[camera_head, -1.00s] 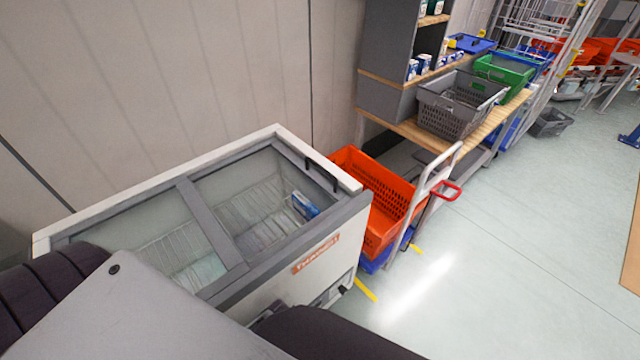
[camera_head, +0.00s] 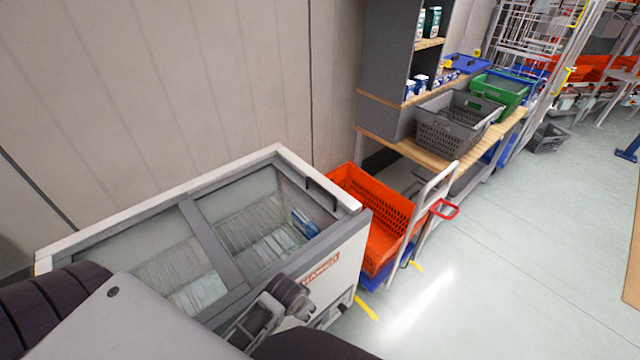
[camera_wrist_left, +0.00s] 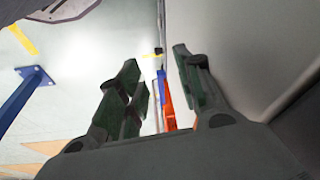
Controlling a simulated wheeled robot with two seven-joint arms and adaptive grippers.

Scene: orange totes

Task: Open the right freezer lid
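The chest freezer (camera_head: 345,250) stands against the wall, with two glass lids in grey frames side by side. The right freezer lid (camera_head: 262,215) lies flat in place and looks closed. A dark handle (camera_head: 322,188) is near its right end. My left gripper (camera_head: 288,294) is at the freezer's front side, below the rim and apart from the handle. In the left wrist view its two fingers (camera_wrist_left: 160,78) are spread with nothing between them, beside a pale wall on the right. My right gripper is not in view.
Wire baskets and a blue package (camera_head: 304,223) show through the glass. An orange tote (camera_head: 385,250) on a cart (camera_head: 432,200) stands just right of the freezer. A wooden-topped bench (camera_head: 410,143) with crates stands behind.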

